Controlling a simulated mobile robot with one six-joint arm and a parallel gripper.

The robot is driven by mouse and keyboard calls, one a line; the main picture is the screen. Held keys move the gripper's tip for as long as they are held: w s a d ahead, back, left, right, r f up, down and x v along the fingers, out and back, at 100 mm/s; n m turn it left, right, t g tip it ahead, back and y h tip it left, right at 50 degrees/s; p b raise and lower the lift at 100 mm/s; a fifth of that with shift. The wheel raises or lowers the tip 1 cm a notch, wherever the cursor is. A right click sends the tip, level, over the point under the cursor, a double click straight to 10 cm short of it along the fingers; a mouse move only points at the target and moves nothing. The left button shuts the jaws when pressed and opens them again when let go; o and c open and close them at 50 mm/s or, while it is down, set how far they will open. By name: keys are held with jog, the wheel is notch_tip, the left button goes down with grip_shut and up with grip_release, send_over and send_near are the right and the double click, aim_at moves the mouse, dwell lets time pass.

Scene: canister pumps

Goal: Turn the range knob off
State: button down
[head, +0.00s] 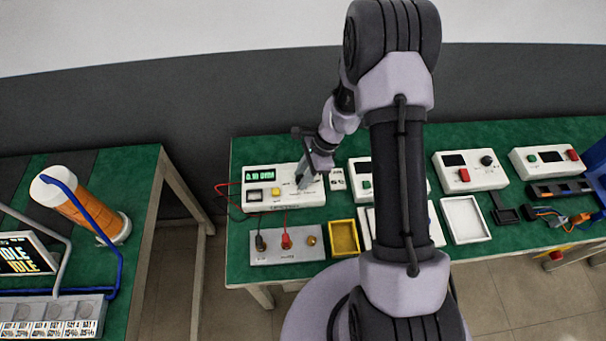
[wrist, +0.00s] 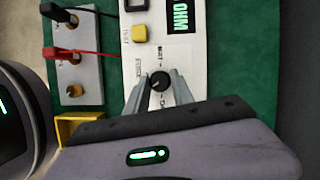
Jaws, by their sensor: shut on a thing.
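The range knob (wrist: 160,82) is a small round black knob on the white face of a meter (wrist: 192,48). In the wrist view it sits between the two grey fingers of my gripper (wrist: 160,84), which are shut on it. Small labels surround the knob; I cannot read its setting surely. In the head view the meter (head: 257,207) stands at the left of the green table with its green display (head: 260,174) lit. The display also shows in the wrist view (wrist: 181,15), reading OHM. My gripper (head: 304,184) hides the knob in the head view.
A grey terminal plate (head: 285,258) with red and black leads lies in front of the meter. A yellow tray (head: 344,237) is beside it. White control boxes (head: 470,170) stand to the right. A second table (head: 140,200) stands at left across a gap.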

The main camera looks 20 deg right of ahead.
jog(key=n+g, duration=0.1)
jog(key=n, duration=0.2)
jog(key=n+g+p, duration=0.1)
jog(key=n, duration=0.2)
jog(key=shift+w+h, duration=0.2)
jog(key=shift+h, duration=0.1)
jog(key=shift+w+a+n+g+h+p, duration=0.1)
jog(key=shift+n+g+h+p, duration=0.25)
jog(key=shift+n, duration=1.05)
jog(key=shift+a+n+g+h+p, duration=0.1)
jog(key=shift+n+g+h, duration=0.35)
jog(key=shift+n, duration=0.95)
jog(key=c, duration=1.1)
grip_release()
jog(key=shift+r, duration=0.1)
jog(key=p+v, duration=0.4)
jog(key=v, duration=1.3)
jog(key=shift+w+d, duration=0.25)
jog(key=shift+w, duration=0.05)
